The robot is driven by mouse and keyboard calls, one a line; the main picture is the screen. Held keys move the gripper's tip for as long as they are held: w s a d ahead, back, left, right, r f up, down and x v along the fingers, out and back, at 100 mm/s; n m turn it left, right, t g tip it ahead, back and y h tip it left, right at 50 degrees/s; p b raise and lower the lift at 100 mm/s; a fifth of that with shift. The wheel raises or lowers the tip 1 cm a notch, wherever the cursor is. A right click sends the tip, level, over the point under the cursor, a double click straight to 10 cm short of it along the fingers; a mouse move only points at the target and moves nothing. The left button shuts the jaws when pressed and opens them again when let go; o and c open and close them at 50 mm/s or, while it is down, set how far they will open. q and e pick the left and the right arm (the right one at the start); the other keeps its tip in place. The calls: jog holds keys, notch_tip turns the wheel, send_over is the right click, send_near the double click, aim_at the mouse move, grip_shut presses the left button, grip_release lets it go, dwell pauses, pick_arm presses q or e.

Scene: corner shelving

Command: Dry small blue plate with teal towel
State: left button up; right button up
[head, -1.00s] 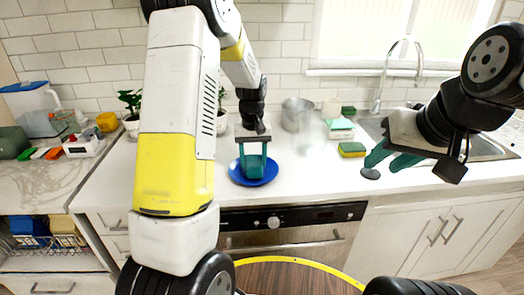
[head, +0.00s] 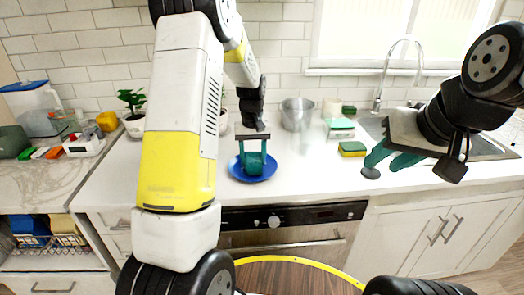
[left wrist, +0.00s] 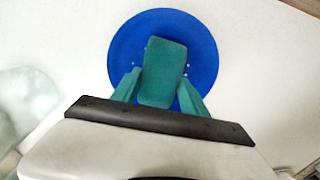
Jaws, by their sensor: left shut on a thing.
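The small blue plate (head: 262,174) lies flat on the white counter, and its round rim shows in the left wrist view (left wrist: 125,50). My left gripper (head: 253,158) is above the plate, pointing down. It is shut on the teal towel (left wrist: 163,72), a folded block between its teal fingers. The towel is over the plate's middle and hides part of it; whether it touches the plate I cannot tell. My right gripper (head: 390,157) is at the right, over the counter by the sink, with its teal fingers apart and empty.
A yellow-green sponge (head: 352,149), a teal-and-white stack (head: 340,128) and a metal pot (head: 297,114) stand right of the plate. A dark disc (head: 370,173) lies near my right gripper. A potted plant (head: 133,110) stands at the left. The counter beside the plate is clear.

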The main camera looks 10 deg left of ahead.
aim_at(250, 164)
pick_arm(q)
jog(key=shift+s+a+r, duration=0.1)
jog(key=shift+s, duration=2.05)
jog(key=shift+w+a, duration=0.2)
jog(key=shift+w, duration=2.15)
jog(key=shift+s+d, duration=0.2)
jog(key=shift+s, duration=2.1)
jog(key=shift+w+a, duration=0.15)
jog(key=shift+w, duration=1.25)
